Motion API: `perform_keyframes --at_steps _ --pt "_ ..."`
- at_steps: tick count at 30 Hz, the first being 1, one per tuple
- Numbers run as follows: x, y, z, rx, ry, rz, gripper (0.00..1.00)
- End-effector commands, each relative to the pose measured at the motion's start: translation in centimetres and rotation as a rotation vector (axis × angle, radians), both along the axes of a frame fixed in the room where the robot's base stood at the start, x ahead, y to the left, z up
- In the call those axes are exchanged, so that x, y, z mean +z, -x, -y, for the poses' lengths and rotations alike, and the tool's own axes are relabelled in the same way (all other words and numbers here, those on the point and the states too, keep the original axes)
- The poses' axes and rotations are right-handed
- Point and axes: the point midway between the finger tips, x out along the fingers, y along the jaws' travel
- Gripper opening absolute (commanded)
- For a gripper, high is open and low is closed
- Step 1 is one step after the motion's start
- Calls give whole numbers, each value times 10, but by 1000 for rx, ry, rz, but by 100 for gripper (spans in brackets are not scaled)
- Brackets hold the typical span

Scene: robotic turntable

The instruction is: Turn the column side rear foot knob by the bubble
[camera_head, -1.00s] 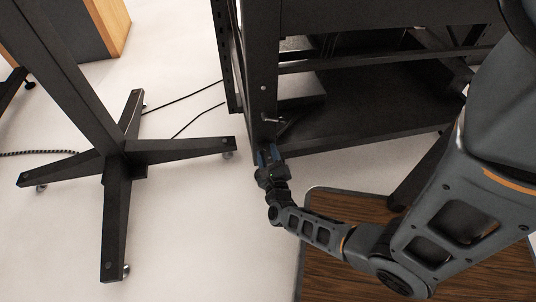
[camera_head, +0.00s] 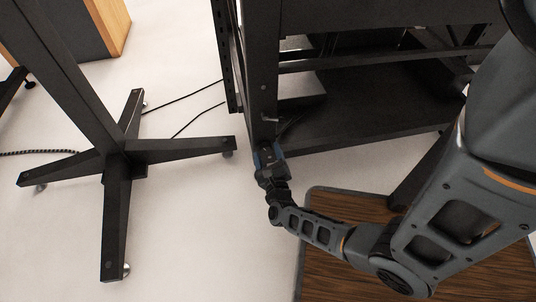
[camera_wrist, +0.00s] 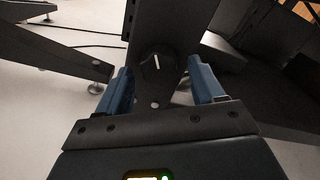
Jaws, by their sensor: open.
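A dark round knob (camera_wrist: 157,66) with a white pointer line shows low on the black post of the frame in the wrist view. The line stands nearly upright, leaning slightly left. My gripper (camera_wrist: 160,88) is open, with one blue finger at either side of the knob and visible gaps between. In the head view my gripper (camera_head: 268,156) is at the foot of the frame's near left post (camera_head: 263,85). The knob cannot be made out there. No bubble can be clearly recognised.
A black stand (camera_head: 115,160) with spreading legs on small feet is on the left; one leg ends near my gripper. A dark shelf (camera_head: 370,115) lies inside the frame. A brown wood-patterned panel (camera_head: 325,270) is below my arm. Thin cables cross the pale floor.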

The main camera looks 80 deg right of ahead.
Motion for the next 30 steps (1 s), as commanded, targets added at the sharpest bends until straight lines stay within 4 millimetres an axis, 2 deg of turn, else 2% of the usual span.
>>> perform_keyframes --at_steps 8,21,30 --pt "1 1 -4 1 0 0 68" --pt "1 26 -62 0 -1 -1 68" --pt "0 30 -72 0 0 0 68"
